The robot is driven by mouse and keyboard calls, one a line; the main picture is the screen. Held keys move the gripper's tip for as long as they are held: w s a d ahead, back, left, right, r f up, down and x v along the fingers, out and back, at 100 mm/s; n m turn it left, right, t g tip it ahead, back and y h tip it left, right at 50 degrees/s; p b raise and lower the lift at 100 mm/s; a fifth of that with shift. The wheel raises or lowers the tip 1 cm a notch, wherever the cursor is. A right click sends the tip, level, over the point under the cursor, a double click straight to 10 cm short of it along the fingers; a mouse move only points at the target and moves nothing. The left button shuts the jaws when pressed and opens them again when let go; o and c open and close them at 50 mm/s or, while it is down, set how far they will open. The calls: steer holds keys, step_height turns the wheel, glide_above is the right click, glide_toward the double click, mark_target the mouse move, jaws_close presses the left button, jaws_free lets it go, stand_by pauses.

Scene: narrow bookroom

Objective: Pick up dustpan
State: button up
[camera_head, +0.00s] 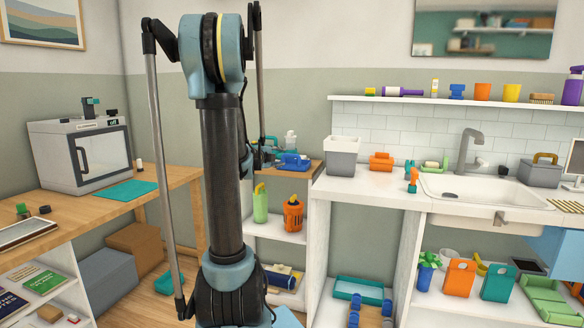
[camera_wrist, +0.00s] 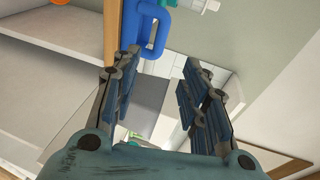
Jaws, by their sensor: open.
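A blue object with a looped handle, which looks like the dustpan (camera_head: 293,161), lies on the wooden corner shelf in the head view. In the wrist view, the blue handle (camera_wrist: 149,25) shows at the top edge, beyond the fingertips and a little left of the middle between them. The rest of it is cut off there. My gripper (camera_wrist: 160,58) is open and empty, its two fingers spread apart. No contact with the blue handle shows. In the head view my gripper is mostly hidden behind my arm, close to the shelf's left part.
The wooden shelf (camera_head: 310,172) also bears small bottles (camera_head: 290,140). A grey bin (camera_head: 342,156) stands on the white counter to its right. Green and orange bottles (camera_head: 293,214) stand on a shelf below. A wooden desk with a microwave-like machine (camera_head: 80,153) is at left.

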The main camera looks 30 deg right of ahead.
mark_target(291, 156)
steer(key=x, duration=0.9)
steer(key=shift+w+d, duration=0.15)
steer(key=shift+x, duration=2.65)
steer(key=shift+w+f, duration=0.15)
jaws_close()
